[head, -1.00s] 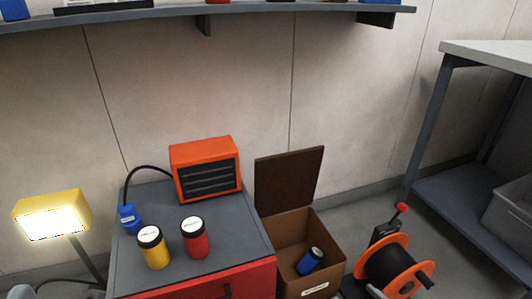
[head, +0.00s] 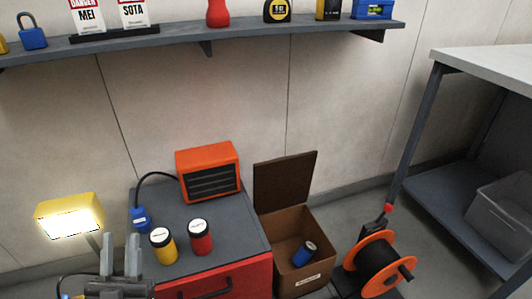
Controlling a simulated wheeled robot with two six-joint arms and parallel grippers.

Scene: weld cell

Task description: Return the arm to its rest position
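My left gripper (head: 120,246) is at the bottom left of the head view, in front of the grey-topped red cabinet (head: 238,232). Its two grey fingers point up with a gap between them, and nothing shows between them. My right gripper does not show. A blue can (head: 304,253) lies tilted inside the open brown box (head: 313,225) right of the cabinet.
An orange heater (head: 208,172) and a blue plug (head: 141,219) are on the cabinet. A lit yellow lamp (head: 68,216) stands left of it. An orange cable reel (head: 378,264) and a grey workbench (head: 480,66) are at right. A wall shelf (head: 230,38) runs above.

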